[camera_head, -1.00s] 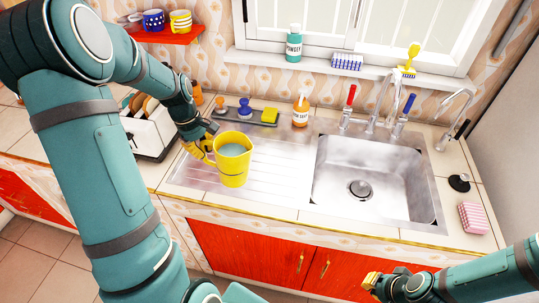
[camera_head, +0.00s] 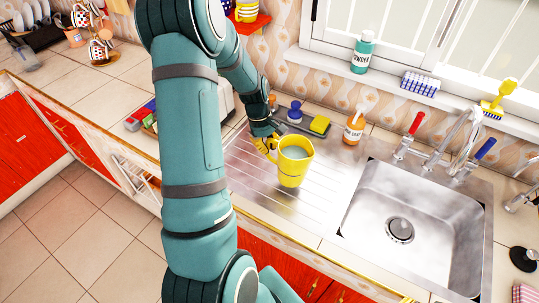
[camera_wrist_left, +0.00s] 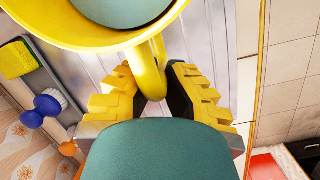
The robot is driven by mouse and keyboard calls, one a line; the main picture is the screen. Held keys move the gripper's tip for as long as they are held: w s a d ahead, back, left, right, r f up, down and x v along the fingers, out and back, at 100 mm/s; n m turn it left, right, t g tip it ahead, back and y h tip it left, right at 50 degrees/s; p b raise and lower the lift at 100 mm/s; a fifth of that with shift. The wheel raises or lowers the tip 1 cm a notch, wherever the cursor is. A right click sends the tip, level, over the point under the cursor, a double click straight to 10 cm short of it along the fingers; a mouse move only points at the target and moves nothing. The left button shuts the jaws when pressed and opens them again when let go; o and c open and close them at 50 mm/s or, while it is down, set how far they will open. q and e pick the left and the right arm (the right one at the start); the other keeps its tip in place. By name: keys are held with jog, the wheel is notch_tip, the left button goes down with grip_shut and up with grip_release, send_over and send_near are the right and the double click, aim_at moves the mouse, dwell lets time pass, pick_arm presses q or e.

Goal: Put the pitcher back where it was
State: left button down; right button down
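The yellow pitcher (camera_head: 292,168) is upright over the ribbed steel drainboard (camera_head: 250,178), left of the sink. Its inside shows a blue-grey surface. I cannot tell whether its base touches the drainboard. My left gripper (camera_head: 268,143) is at the pitcher's handle, on its left side.
The sink (camera_head: 370,240) is empty. An orange soap bottle (camera_head: 354,129) and a tray with a yellow sponge (camera_head: 319,125) stand behind the drainboard. A rack of cups (camera_head: 97,35) and clear counter (camera_head: 110,95) lie at the left, partly behind my left arm.

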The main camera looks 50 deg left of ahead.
aim_at(268, 154)
pick_arm(q)
jog(key=shift+a+x, duration=0.2)
jog(key=shift+x, duration=0.75)
jog(key=shift+a+x, duration=0.15)
jog(key=shift+x, duration=0.75)
jog(key=c, duration=1.1)
grip_release()
jog(key=shift+s+f, duration=0.1)
jog(key=shift+s, duration=0.05)
jog(key=shift+c, duration=0.2)
jog(key=v, duration=1.2)
